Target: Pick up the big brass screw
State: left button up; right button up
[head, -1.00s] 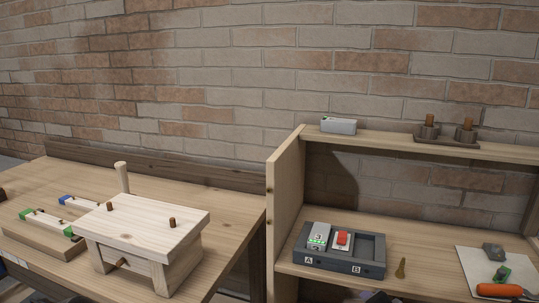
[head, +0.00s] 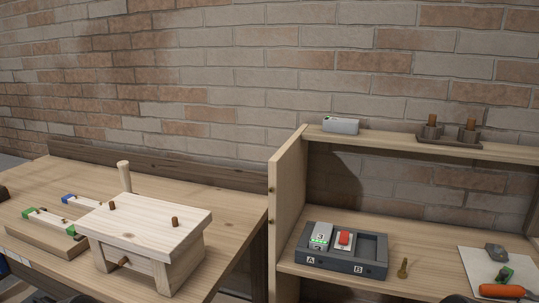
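The brass screw (head: 403,268) stands upright on the lower shelf board, head end down as far as I can tell. It is just right of the dark grey tray (head: 372,248) marked A and B, and apart from it. Neither gripper can be made out in the head view. Only dark shapes, too cut off to identify, show at the bottom edge below the shelf.
The tray holds a grey block with green lights (head: 321,236) and a red-topped block (head: 344,240). A white sheet (head: 473,262) with an orange-handled tool (head: 501,291) lies to the right. A wooden stand (head: 150,221) is on the left bench. Bare board surrounds the screw.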

aim_at(402, 274)
jog(key=z, duration=2.5)
jog(key=j, duration=1.3)
